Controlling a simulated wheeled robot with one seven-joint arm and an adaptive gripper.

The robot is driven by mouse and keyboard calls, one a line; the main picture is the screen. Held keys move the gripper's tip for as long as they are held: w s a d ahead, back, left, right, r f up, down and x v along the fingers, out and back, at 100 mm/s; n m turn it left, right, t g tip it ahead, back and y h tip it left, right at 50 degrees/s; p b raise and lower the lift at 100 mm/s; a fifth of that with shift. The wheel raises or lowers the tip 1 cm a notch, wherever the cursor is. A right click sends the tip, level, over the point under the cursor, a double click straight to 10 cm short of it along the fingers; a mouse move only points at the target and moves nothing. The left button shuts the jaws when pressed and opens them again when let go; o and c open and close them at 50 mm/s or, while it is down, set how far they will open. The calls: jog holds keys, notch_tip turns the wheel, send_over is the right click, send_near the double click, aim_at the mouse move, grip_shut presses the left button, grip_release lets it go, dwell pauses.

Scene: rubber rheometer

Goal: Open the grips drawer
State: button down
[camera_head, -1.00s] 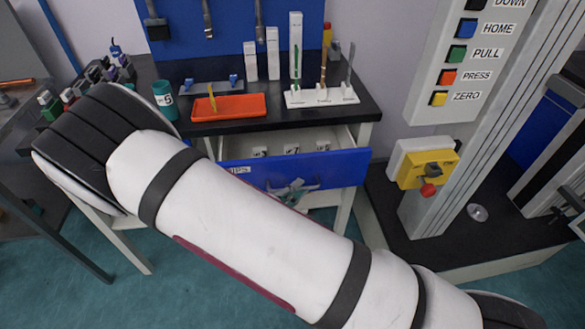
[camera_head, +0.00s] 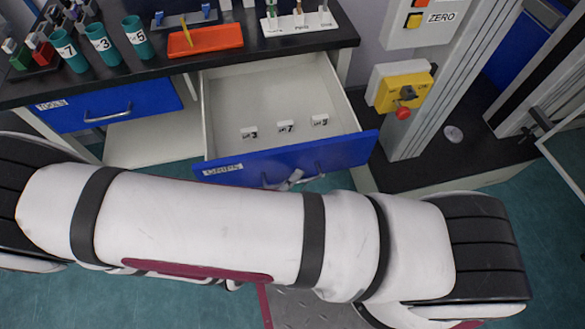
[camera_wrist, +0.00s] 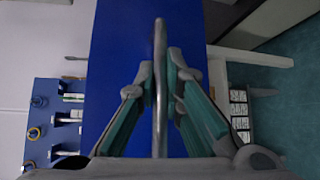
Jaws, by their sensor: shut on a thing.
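The grips drawer (camera_head: 280,160) stands well out of the bench on the right, with a blue front and a white inside. A small label (camera_head: 222,168) is on its front, too blurred to read surely. My gripper (camera_wrist: 160,75) is shut on the metal bar handle (camera_wrist: 160,35) of the blue front, with one finger on each side of the bar. In the head view the gripper (camera_head: 291,180) shows only partly at the drawer front, above my arm. Several small numbered white blocks (camera_head: 286,127) lie inside the drawer.
A closed blue drawer (camera_head: 107,106) is to the left. The black bench top bears teal numbered cups (camera_head: 103,45) and an orange tray (camera_head: 205,40). A yellow box with a red button (camera_head: 403,88) and the machine column stand close on the right.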

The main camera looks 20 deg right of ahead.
jog(key=shift+s, duration=0.1)
jog(key=c, duration=1.7)
grip_release()
jog(key=shift+a, duration=0.15)
jog(key=v, duration=0.7)
jog(key=shift+s+a, duration=0.1)
jog(key=shift+s, duration=0.1)
jog(key=shift+s, duration=0.1)
